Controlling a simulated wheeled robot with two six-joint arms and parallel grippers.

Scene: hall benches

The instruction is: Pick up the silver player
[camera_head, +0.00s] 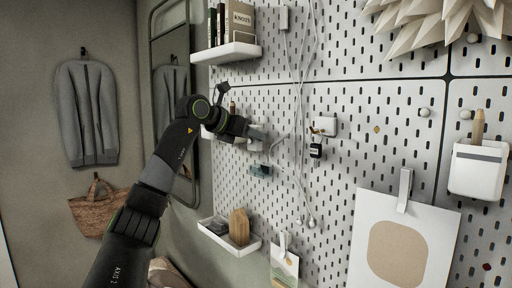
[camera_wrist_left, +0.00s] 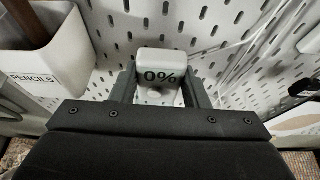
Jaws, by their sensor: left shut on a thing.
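The silver player (camera_wrist_left: 158,66) is a small pale block with rounded edges and dark "0%" lettering. In the left wrist view it sits between the two fingers of my left gripper (camera_wrist_left: 160,88), which is shut on it. In the head view the player (camera_head: 257,132) shows as a small grey piece at the tip of my left gripper (camera_head: 250,133), in front of the white pegboard. I cannot tell whether it still touches the board or something behind it. My right gripper is not in view.
A white cable (camera_head: 298,130) hangs just right of the gripper. Keys (camera_head: 316,150) hang from a white holder (camera_head: 324,126). A shelf with books (camera_head: 226,54) is above, a tray (camera_head: 229,236) below. A white "PENCILS" box (camera_wrist_left: 50,75) is close on the left.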

